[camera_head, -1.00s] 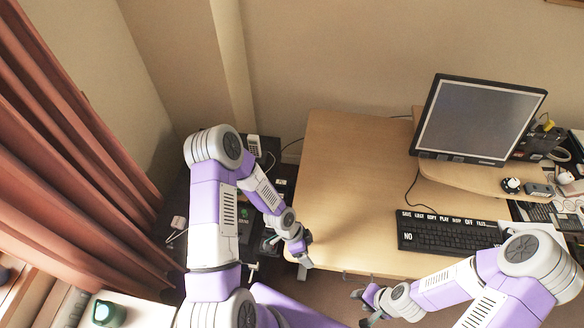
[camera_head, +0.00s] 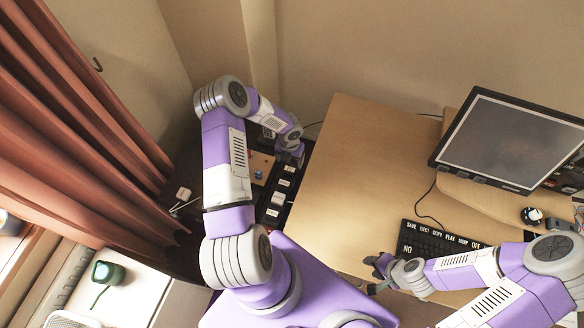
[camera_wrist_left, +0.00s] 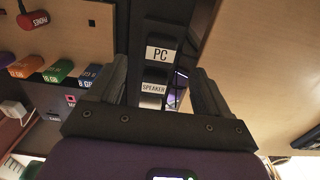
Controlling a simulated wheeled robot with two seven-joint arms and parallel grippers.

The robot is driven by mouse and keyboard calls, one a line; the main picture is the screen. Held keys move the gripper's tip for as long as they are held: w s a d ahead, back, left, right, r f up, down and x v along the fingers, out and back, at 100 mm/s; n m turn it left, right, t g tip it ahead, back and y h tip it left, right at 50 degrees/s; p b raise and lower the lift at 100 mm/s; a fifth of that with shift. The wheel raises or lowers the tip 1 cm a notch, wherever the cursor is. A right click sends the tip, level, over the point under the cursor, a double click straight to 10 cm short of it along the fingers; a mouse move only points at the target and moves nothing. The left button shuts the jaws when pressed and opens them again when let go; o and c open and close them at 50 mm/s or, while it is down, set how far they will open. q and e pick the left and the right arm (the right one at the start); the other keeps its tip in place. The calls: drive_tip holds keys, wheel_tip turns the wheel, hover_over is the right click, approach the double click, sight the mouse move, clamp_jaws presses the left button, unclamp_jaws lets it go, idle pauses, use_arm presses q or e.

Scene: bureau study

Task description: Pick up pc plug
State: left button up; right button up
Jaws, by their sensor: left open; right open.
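The PC plug (camera_wrist_left: 160,42) is black with a white label reading PC. It sits in a dark strip, and in the left wrist view it shows ahead of and between the fingers. A plug labelled SPEAKER (camera_wrist_left: 154,86) sits just nearer. My left gripper (camera_wrist_left: 155,85) is open, with its fingers on either side of the strip and nothing held. In the head view my left gripper (camera_head: 291,158) is over the far end of the row of labelled plugs (camera_head: 279,198). Its contact with the plug cannot be told. My right gripper (camera_head: 377,274) is open at the desk's front edge.
The wooden desk (camera_head: 345,180) stands right of the strip, with a monitor (camera_head: 510,140) and keyboard (camera_head: 425,240). Left of the strip, the left wrist view shows a board with orange (camera_wrist_left: 27,66) and green (camera_wrist_left: 57,71) labelled sticks and a red PHONES piece (camera_wrist_left: 33,19).

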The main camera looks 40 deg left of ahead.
sight(290, 169)
use_arm(q)
wheel_tip(290, 169, down, 6)
drive_tip(key=shift+s+r, duration=0.1)
drive_tip(key=c, duration=1.1)
